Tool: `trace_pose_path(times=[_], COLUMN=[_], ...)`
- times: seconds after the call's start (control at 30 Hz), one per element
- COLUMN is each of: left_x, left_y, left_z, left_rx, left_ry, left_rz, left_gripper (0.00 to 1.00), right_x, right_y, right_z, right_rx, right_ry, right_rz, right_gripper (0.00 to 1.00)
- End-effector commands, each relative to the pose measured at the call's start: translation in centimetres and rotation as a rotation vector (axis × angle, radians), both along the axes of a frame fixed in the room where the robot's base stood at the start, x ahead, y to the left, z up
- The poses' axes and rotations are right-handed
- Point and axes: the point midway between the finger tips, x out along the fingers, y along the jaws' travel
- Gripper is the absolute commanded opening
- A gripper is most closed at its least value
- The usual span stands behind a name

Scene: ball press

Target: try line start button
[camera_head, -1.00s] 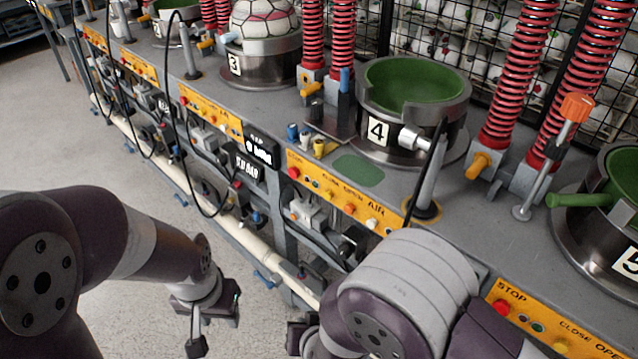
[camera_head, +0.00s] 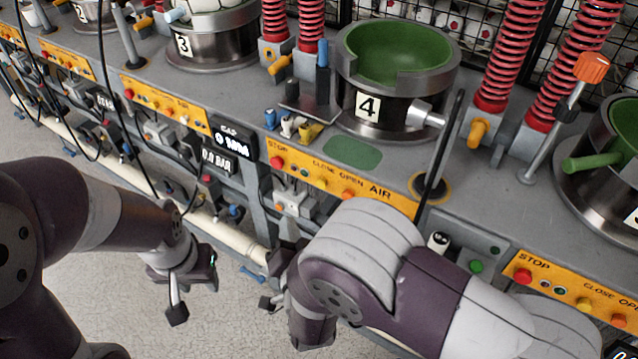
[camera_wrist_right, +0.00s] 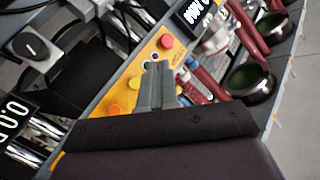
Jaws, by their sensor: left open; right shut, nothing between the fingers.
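A grey box with a green button (camera_head: 476,267) stands at the bench's front edge, right of station 4. A smaller green spot and a black-and-white part are on it; I cannot read a line start label. My right gripper (camera_head: 268,302) hangs in front of the bench, left of and apart from that button, partly hidden by its own arm. In the right wrist view its fingers (camera_wrist_right: 156,86) are shut and empty, over an orange panel (camera_wrist_right: 125,82) with a red button (camera_wrist_right: 166,41). My left gripper (camera_head: 190,290) is open and empty over the floor at lower left.
Station 4's green-lined bowl (camera_head: 398,52) stands on the bench, with an upright post (camera_head: 433,160) right of it. Orange panels (camera_head: 340,180) with buttons run along the front edge. A pale pipe (camera_head: 222,232) runs below. The floor (camera_head: 90,285) at lower left is clear.

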Motion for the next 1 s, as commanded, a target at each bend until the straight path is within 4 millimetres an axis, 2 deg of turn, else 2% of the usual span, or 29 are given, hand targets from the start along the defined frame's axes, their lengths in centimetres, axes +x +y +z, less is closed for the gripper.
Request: trace_pose_path(times=[0.4, 0.6, 1.0], left_x=[0.0, 0.0, 0.0], left_y=[0.0, 0.0, 0.0], left_z=[-0.3, -0.6, -0.7], left_rx=[0.000, 0.000, 0.000], left_ry=[0.000, 0.000, 0.000], left_rz=[0.000, 0.000, 0.000], left_gripper=[0.43, 0.43, 0.43], right_x=[4.6, 6.2, 6.8], right_y=[-3.4, -4.6, -4.9], right_z=[0.0, -0.1, 0.0], right_rx=[0.000, 0.000, -0.001], right_ry=[-0.001, 0.000, 0.001], right_rz=[-0.004, -0.002, 0.001], right_gripper=[0.00, 0.00, 0.00])
